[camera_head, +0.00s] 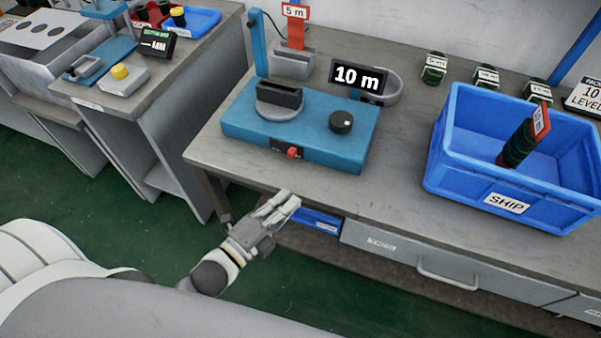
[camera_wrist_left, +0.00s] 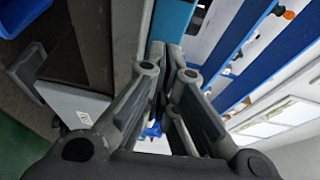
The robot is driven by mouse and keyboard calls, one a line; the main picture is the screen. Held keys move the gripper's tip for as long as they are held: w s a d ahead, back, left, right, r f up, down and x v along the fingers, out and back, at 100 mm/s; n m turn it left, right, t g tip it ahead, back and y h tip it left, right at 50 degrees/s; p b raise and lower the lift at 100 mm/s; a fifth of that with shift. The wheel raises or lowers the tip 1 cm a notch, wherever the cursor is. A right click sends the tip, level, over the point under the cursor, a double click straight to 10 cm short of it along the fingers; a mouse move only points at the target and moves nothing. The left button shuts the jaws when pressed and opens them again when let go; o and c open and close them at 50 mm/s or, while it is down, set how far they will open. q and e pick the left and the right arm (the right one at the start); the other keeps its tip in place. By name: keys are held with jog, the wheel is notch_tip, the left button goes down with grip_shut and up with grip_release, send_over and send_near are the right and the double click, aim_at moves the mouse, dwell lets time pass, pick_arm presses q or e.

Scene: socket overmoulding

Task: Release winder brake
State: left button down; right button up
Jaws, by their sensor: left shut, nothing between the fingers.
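The winder (camera_head: 240,125) is a blue box on the bench. A dark slotted block on a grey round base (camera_head: 278,112) and a black round knob (camera_head: 341,122) are on its top. A small red knob (camera_head: 293,153) sits on a black plate on its front face. I cannot tell which part is the brake. My left gripper (camera_head: 286,202) is shut and empty, just off the bench's front edge, below and apart from the red knob. In the left wrist view its fingers (camera_wrist_left: 163,75) show close up, with a blue surface beyond. My right gripper is not in view.
A "10 m" display (camera_head: 358,77) stands behind the winder, and a "5 m" sign (camera_head: 295,11) is at the back. A blue SHIP crate (camera_head: 465,160) holding a dark coil stands at right. A drawer handle (camera_head: 447,278) sticks out below the bench (camera_head: 400,195).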

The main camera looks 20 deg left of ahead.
aim_at(292, 153)
pick_arm(q)
jog(key=shift+s+d+r+m, duration=0.1)
jog(key=shift+d+r+m, duration=0.15)
jog(key=shift+r, duration=0.45)
jog(key=p+x, duration=0.1)
jog(key=x, duration=0.9)
jog(key=shift+r, duration=0.2)
jog(key=a+p, duration=0.1)
jog(key=a, duration=0.2)
jog(key=shift+a, duration=0.15)
jog(key=shift+a+f, duration=0.1)
jog(key=shift+a, duration=0.25)
